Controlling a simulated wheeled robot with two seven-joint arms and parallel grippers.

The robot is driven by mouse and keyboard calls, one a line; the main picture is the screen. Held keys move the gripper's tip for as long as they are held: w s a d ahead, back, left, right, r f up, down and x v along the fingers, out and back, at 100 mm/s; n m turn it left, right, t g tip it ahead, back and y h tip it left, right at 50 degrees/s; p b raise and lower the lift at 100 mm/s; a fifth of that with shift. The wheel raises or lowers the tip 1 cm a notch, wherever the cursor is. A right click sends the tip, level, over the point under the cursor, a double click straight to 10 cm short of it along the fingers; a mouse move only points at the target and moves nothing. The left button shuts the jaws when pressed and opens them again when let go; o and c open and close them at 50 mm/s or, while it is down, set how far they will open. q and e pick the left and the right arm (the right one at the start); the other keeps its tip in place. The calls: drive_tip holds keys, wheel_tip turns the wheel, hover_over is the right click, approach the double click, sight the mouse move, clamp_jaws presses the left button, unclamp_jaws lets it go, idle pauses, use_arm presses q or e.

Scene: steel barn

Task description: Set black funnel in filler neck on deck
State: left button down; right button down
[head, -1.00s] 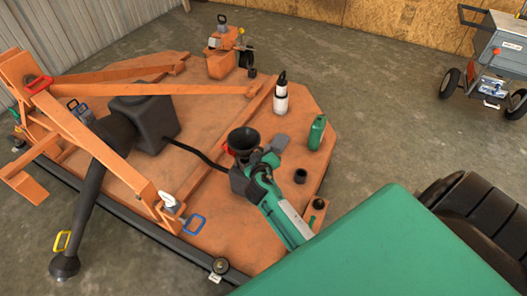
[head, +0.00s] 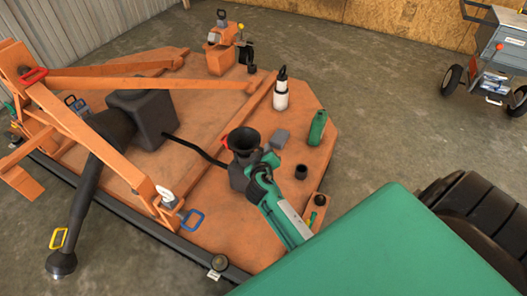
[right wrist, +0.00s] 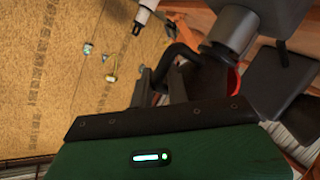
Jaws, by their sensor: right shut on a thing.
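The black funnel (head: 243,139) is upright above the orange deck (head: 215,205) in the head view, its wide mouth up. My right gripper (head: 258,163) is at its near right side, shut on it. In the right wrist view the funnel's dark grey body (right wrist: 233,30) is at the top, and a black curved handle (right wrist: 180,58) runs down to the fingers (right wrist: 160,88). A red ring (right wrist: 233,80) shows beside the funnel's lower part. The funnel's lower end and the filler neck are hidden, so I cannot tell whether they touch. My left gripper is not in view.
A white bottle (head: 281,97), a green bottle (head: 317,128), a grey block (head: 281,136) and a dark cup (head: 301,172) stand on the deck to the right. Orange beams (head: 150,82) and a black gearbox (head: 145,120) lie to the left.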

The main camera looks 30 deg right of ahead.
drive_tip(key=shift+f+b, duration=0.35)
drive_tip(key=shift+f, duration=0.15)
drive_tip(key=c, duration=1.3)
unclamp_jaws()
drive_tip(key=p+v, duration=0.1)
drive_tip(key=v, duration=1.3)
wheel_tip(320, 180, up, 5)
drive_tip(key=p, duration=0.4)
drive_tip(key=shift+p, duration=0.35)
